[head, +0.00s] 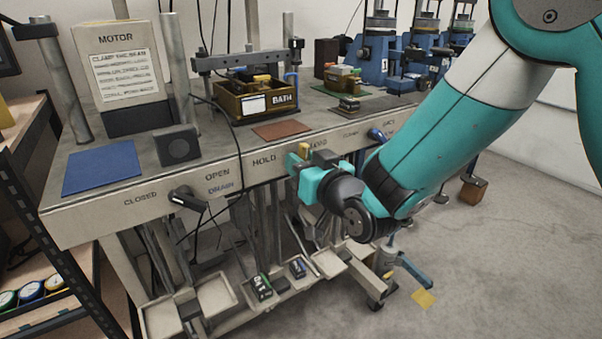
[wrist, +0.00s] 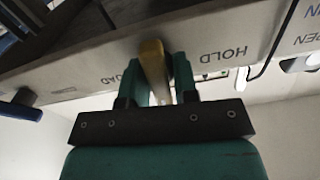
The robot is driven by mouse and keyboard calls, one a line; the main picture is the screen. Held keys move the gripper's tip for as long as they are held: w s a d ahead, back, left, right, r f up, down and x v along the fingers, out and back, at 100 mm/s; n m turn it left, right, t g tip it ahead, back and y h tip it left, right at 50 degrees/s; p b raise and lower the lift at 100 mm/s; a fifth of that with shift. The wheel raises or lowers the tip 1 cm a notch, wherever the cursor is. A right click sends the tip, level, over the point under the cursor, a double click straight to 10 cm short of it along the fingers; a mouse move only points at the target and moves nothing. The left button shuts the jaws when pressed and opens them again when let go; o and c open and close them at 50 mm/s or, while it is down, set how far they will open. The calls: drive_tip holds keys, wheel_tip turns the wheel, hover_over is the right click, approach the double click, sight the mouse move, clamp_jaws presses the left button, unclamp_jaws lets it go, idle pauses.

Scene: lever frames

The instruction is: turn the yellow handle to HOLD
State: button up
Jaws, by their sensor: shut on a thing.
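The yellow handle (head: 304,148) sits on the front edge of the workbench, between the words HOLD (head: 264,161) and LOAD (head: 318,144). In the head view only a small part of it shows above my gripper (head: 298,164). In the wrist view the yellow handle (wrist: 153,62) stands between the two teal fingers of my gripper (wrist: 159,75), which is shut on it. There HOLD (wrist: 223,54) is to its right and LOAD (wrist: 125,76) is to its left, partly covered by a finger. The handle's pivot is hidden.
A black handle (head: 187,198) sticks out near CLOSED and DRAIN. A blue handle (head: 377,135) is to the right of my gripper, close to my arm. Trays (head: 206,301) hang below the bench. A wooden BATH box (head: 240,103) stands on top.

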drive_tip(key=n+b, duration=0.1)
drive_tip(key=n, duration=0.1)
drive_tip(key=n+b, duration=0.1)
drive_tip(key=b, duration=0.1)
drive_tip(key=n+b, duration=0.2)
drive_tip(key=shift+f+n, duration=0.25)
drive_tip(key=shift+n, duration=0.05)
drive_tip(key=shift+s+r+n+b, duration=0.1)
drive_tip(key=shift+r+n+b, duration=0.05)
drive_tip(key=shift+n+b, duration=1.9)
drive_tip(key=shift+n, duration=0.35)
drive_tip(key=o, duration=0.7)
drive_tip(key=shift+r, duration=0.1)
drive_tip(key=b+v, duration=0.9)
drive_tip(key=v, duration=0.8)
drive_tip(key=shift+s+d, duration=0.2)
